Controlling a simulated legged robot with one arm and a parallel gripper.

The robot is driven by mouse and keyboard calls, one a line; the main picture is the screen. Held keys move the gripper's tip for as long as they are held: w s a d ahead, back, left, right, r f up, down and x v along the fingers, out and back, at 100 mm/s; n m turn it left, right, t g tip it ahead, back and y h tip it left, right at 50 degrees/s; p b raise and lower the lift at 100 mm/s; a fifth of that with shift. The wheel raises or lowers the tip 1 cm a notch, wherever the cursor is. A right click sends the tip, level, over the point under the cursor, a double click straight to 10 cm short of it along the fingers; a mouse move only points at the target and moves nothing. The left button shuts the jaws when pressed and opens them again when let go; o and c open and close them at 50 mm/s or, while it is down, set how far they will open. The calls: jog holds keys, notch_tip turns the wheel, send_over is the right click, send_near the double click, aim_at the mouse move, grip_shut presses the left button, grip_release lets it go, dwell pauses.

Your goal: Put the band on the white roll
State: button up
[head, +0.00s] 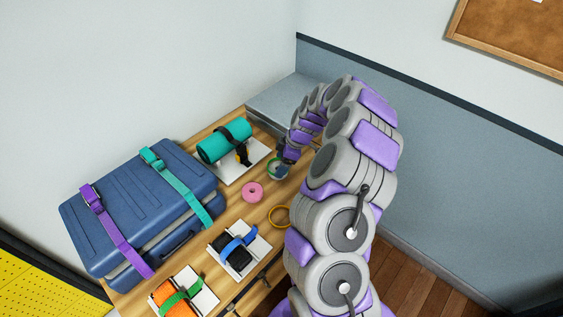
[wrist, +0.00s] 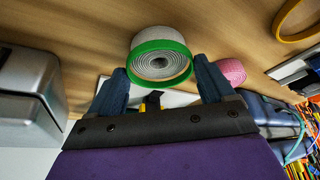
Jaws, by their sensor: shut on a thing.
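The white roll (wrist: 155,40) stands on the wooden table, its coiled end facing the wrist camera. A green band (wrist: 137,66) circles the near rim of the roll; whether it is seated snugly I cannot tell. The roll also shows in the head view (head: 279,174), partly covered by my gripper (head: 284,160). In the wrist view, the two dark fingers of my gripper (wrist: 160,65) stand apart, one on each side of the band and roll. They appear to hold the band from its two sides; the exact contacts are hidden.
A pink roll (head: 253,192) and a yellow ring (head: 279,216) lie nearby on the table. A teal roll (head: 224,140) sits on a white plate behind. A blue suitcase (head: 115,205) with straps fills the left. Black (head: 230,258) and orange (head: 168,297) strapped rolls are in front.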

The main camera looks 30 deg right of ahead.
jog(key=shift+f+b, duration=0.95)
jog(key=shift+b, duration=0.3)
dwell(1.5)
jog(key=o, duration=0.9)
jog(key=shift+c, duration=0.2)
jog(key=shift+r, duration=0.1)
jog(key=shift+r+p, duration=0.45)
jog(key=shift+r, duration=3.5)
